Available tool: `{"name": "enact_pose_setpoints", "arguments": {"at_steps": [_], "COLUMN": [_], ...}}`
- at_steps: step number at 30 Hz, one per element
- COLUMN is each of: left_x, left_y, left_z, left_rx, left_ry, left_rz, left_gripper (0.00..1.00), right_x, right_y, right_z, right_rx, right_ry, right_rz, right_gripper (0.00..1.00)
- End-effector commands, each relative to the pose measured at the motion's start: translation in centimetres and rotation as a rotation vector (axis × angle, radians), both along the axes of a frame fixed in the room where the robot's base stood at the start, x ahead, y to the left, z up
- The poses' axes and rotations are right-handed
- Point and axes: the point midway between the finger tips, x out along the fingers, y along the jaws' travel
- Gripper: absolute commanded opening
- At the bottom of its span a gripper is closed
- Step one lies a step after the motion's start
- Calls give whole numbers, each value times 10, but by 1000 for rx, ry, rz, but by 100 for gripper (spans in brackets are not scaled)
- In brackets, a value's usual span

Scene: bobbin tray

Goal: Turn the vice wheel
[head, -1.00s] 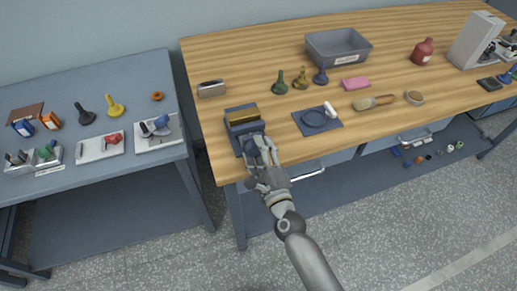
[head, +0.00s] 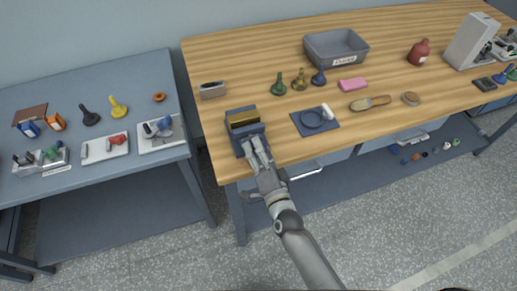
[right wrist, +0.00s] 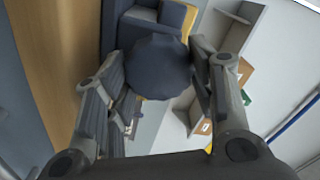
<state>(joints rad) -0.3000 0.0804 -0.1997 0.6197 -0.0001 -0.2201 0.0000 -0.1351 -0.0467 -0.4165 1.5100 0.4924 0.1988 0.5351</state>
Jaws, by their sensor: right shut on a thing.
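The blue-grey vice (head: 236,134) with a brass-coloured block (head: 243,118) at its top stands at the front left of the wooden bench. Its dark round wheel (right wrist: 158,67) faces my right gripper in the right wrist view, with the vice body (right wrist: 172,14) behind it. My right gripper (head: 257,150) is at the front of the vice in the head view, where it hides most of the wheel. In the right wrist view my right gripper (right wrist: 157,82) has one finger on each side of the wheel and is shut on it. My left gripper is not in view.
The wooden bench (head: 285,105) carries a blue mat (head: 327,128), a grey bin (head: 333,60), several chess-like pieces and a brush (head: 370,103). A blue-grey side table (head: 95,175) with small parts stands at the left, across a gap.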

Motion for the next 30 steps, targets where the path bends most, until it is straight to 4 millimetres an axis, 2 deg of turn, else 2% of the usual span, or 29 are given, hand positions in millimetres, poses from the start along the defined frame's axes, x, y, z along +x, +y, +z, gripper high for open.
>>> {"name": "enact_pose_setpoints", "arguments": {"at_steps": [15,30], "left_x": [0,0], "left_y": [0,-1], "left_z": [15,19], "left_rx": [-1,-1], "left_ry": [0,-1], "left_rz": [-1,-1], "left_gripper": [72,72], "right_x": [-1,-1], "right_y": [1,1], "right_z": [1,0], "right_rx": [-396,-523], "right_ry": [-126,-167], "right_rz": [1,1], "right_gripper": [27,27]}}
